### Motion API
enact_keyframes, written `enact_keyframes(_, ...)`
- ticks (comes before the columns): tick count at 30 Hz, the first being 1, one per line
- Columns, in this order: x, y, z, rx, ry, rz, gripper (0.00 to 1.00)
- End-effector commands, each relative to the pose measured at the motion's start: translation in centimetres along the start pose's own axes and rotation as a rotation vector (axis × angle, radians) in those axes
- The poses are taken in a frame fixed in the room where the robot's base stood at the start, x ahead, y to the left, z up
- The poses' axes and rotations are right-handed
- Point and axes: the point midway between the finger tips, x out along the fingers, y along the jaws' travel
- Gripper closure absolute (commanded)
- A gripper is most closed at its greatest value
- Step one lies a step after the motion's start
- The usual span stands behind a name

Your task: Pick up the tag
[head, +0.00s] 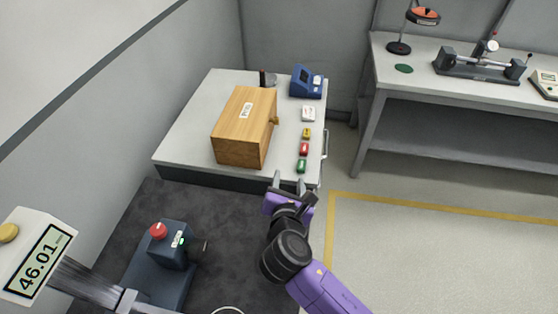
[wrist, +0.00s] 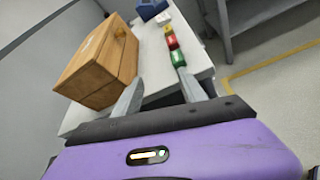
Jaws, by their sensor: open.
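No thing is plainly marked as the tag; a row of small labelled pieces lies along the right side of the grey-white table (head: 190,127). They are a green piece (head: 301,166), a red piece (head: 304,149), a yellow piece (head: 307,133) and a white piece (head: 308,114). My gripper (head: 289,181) is open and empty at the table's front edge, just short of the green piece. In the wrist view the green piece (wrist: 178,58) shows near the tip of the right finger, and the red piece (wrist: 172,42) lies beyond it. I cannot tell whether finger and piece touch.
A wooden box (head: 240,140) with a label stands left of the row. A blue device (head: 307,81) stands behind the row. A second bench (head: 440,99) with a lamp and instruments is at the right. A red-button unit (head: 172,247) is at the lower left.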

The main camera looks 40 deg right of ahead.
Motion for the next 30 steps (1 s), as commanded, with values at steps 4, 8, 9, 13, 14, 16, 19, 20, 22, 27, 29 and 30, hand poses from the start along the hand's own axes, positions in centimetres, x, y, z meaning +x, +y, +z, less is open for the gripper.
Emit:
enact_keyframes(4, -0.1, -2.8, 0.1, -0.219, -0.007, -0.107, 0.51)
enact_keyframes(8, 0.0, -3.2, 0.1, -0.292, 0.002, -0.125, 0.51)
enact_keyframes(9, 0.2, -3.2, 0.1, -0.300, 0.003, -0.124, 0.51)
enact_keyframes(13, 1.6, -3.4, 0.2, -0.302, 0.003, -0.125, 0.51)
enact_keyframes(14, 1.9, -3.4, 0.1, -0.302, 0.003, -0.124, 0.51)
enact_keyframes(16, 2.5, -3.5, 0.1, -0.301, 0.004, -0.124, 0.51)
enact_keyframes(19, 3.5, -3.5, 0.3, -0.301, 0.003, -0.123, 0.51)
enact_keyframes(20, 3.9, -3.6, 0.4, -0.300, 0.003, -0.124, 0.51)
enact_keyframes(22, 5.0, -3.7, 0.5, -0.300, 0.004, -0.124, 0.51)
enact_keyframes(27, 7.1, -3.9, 0.4, -0.299, 0.004, -0.122, 0.51)
enact_keyframes(29, 7.5, -3.9, 0.4, -0.299, 0.004, -0.122, 0.51)
enact_keyframes(30, 7.6, -3.9, 0.4, -0.299, 0.004, -0.122, 0.51)
